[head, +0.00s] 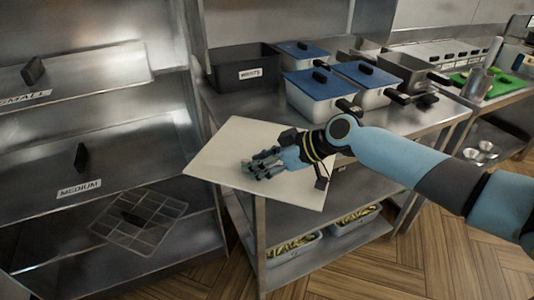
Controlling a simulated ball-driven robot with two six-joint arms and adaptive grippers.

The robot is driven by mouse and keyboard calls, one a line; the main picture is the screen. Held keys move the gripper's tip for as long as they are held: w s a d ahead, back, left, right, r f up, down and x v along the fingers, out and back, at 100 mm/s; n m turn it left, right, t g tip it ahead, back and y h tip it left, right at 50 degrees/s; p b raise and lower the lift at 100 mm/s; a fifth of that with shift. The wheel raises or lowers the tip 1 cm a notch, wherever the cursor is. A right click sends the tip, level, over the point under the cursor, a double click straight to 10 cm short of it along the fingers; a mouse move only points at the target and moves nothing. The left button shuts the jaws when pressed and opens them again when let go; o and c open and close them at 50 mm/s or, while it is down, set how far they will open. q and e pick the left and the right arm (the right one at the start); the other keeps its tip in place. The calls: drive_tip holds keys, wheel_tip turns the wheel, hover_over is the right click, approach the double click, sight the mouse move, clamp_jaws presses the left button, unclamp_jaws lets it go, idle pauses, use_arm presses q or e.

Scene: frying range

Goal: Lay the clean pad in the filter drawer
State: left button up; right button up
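The clean pad is a flat white square sheet (225,150) in the middle of the head view. It covers the near left corner of the steel table and reaches past its edges; whether it rests there or hangs in the air is unclear. My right gripper (262,166) is over the middle of the pad, its fingers against or just above the white face. The view does not show whether the fingers grip it. I cannot make out which part here is the filter drawer. My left gripper is out of view.
On the steel table stand a black "WASTE" bin (243,68) and blue-lidded containers (303,54). At left are sloped steel panels with handles, marked "SMALL" and "MEDIUM" (80,188), and a grid-like rack (140,221). Trays of food (292,246) sit on the lower shelf. Wood floor is clear at lower right.

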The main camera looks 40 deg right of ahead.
clamp_jaws()
